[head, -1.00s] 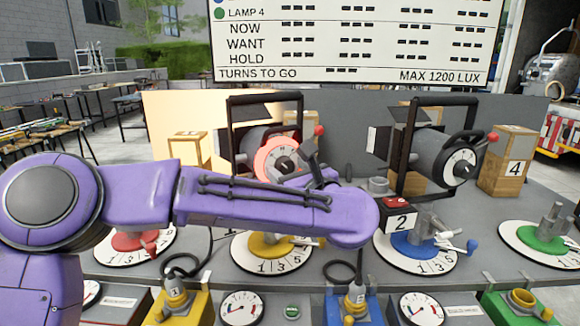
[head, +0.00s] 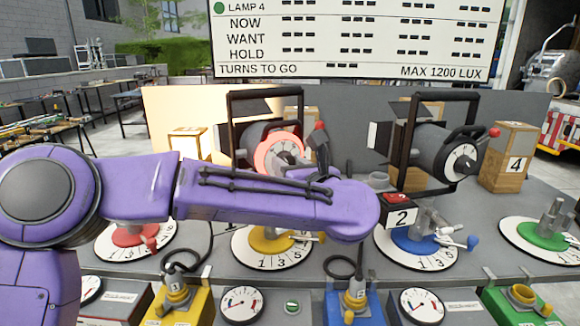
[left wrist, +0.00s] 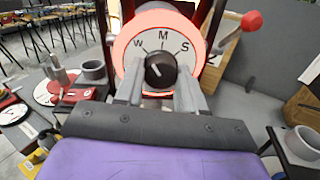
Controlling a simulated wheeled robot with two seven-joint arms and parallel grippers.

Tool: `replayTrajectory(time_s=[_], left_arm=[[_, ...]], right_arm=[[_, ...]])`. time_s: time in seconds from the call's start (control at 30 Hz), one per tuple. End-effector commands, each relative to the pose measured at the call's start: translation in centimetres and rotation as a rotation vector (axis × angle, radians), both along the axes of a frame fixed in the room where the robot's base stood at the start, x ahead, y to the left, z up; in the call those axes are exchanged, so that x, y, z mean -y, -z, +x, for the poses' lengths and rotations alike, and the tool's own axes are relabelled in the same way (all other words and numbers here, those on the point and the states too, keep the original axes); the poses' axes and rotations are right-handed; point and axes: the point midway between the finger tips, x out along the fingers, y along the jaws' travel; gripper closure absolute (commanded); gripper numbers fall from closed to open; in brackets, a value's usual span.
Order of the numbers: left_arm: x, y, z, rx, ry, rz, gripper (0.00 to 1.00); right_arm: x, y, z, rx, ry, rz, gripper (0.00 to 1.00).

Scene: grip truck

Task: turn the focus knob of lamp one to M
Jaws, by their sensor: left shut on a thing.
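The lamp with the lit red-orange dial face (head: 268,150) stands left of centre in the head view. In the left wrist view its focus dial (left wrist: 132,52) carries the letters W, M and S. A black focus knob (left wrist: 161,68) sits at its middle, with a small pale mark on its left side, nearer W than M. My left gripper (left wrist: 160,86) has a grey finger on each side of the knob and is shut on it. In the head view my left gripper (head: 310,158) is at the dial, and the fingertips are hard to see. My right gripper is not in view.
A lever with a red ball (left wrist: 252,21) stands close at the dial's right. A second lamp (head: 440,155) stands to the right. Yellow (head: 268,246) and blue (head: 412,242) turning bases lie below my forearm. A sign board (head: 350,40) stands behind.

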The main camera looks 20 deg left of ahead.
Motion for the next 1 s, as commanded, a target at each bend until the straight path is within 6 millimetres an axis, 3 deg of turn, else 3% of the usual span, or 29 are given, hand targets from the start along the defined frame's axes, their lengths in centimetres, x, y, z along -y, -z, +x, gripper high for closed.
replayTrajectory(time_s=[0.5, 1.0], left_arm=[[0.1, -0.2, 0.0, -0.296, 0.002, 0.286, 0.92], [0.1, -0.1, 0.0, -0.416, 0.002, 0.402, 0.92]], right_arm=[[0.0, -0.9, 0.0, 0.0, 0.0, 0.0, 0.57], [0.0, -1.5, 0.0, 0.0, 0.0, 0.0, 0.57]])
